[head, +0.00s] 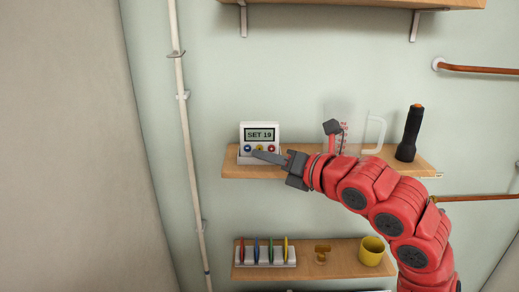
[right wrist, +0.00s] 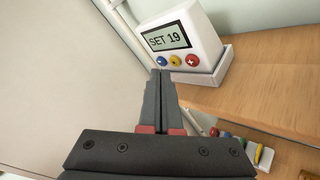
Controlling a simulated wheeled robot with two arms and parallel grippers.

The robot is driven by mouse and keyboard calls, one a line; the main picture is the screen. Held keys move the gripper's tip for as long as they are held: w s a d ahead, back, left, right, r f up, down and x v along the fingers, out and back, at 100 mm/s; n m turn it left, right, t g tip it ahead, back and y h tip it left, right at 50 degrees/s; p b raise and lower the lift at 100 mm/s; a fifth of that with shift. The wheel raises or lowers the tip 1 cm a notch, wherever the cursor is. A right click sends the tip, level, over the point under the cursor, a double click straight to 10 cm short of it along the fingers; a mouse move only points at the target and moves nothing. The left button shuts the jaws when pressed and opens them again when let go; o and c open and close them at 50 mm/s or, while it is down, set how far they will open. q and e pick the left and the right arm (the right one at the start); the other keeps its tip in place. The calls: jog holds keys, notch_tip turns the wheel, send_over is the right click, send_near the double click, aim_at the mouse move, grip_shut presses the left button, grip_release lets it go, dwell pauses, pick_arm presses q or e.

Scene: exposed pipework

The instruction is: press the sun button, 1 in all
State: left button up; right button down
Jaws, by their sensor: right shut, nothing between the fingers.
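A white control box (head: 260,131) stands on the middle shelf, its screen reading SET 19. It also shows in the right wrist view (right wrist: 207,37). Below the screen are a blue button (right wrist: 162,59), a yellow button (right wrist: 175,62) with a small dark mark, and a red button (right wrist: 192,61) with a white mark. The marks are too small to read surely as a sun. My right gripper (head: 256,153) is shut and empty. In the right wrist view its fingertips (right wrist: 161,73) lie just below the blue and yellow buttons; I cannot tell whether they touch. My left gripper is out of view.
The wooden shelf (head: 232,171) also holds a clear jug (head: 374,134) and a black torch (head: 410,133) at right. A lower shelf holds coloured pegs (head: 264,253) and a yellow mug (head: 372,250). A vertical pipe (head: 183,120) runs left of the shelf.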

jog(key=shift+w, duration=0.1)
jog(key=shift+w+b, duration=0.25)
jog(key=shift+b, duration=0.15)
jog(key=shift+w, duration=0.1)
jog(key=shift+w+b, duration=0.35)
jog(key=shift+w, duration=0.15)
dwell(0.9)
jog(key=shift+s, duration=0.1)
jog(key=shift+s+f+b, duration=0.1)
jog(key=shift+s+b, duration=0.2)
jog(key=shift+b, duration=0.25)
jog(key=shift+s+b, duration=0.35)
jog(key=shift+s, duration=0.15)
